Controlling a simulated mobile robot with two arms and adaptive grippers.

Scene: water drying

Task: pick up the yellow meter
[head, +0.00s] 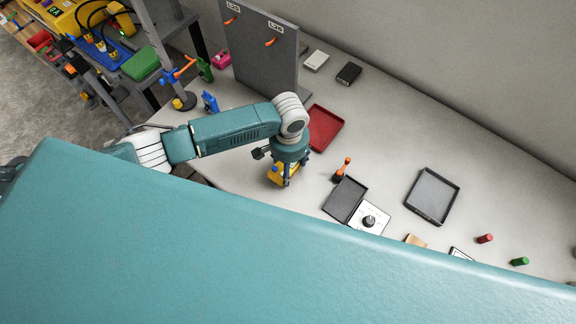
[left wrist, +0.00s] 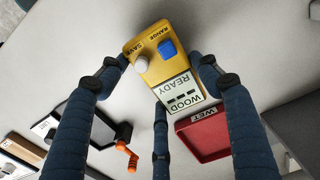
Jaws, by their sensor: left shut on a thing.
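The yellow meter (head: 275,174) is on or just above the table, partly hidden below my left gripper (head: 284,179). In the left wrist view the yellow meter (left wrist: 165,62) shows a white knob, a blue button, the words RANGE and SAVE, and a label reading WOOD READY. The fingers of my left gripper (left wrist: 162,72) are shut on it, one on each side and one at its lower edge. I cannot tell whether it touches the table. My right gripper is not in view.
A red tray (head: 325,128) marked WET in the wrist view lies beside the meter. An orange-handled tool (head: 343,167), a dark tray (head: 345,198) and a card with a black knob (head: 369,220) lie to the right. A grey panel (head: 258,55) stands behind.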

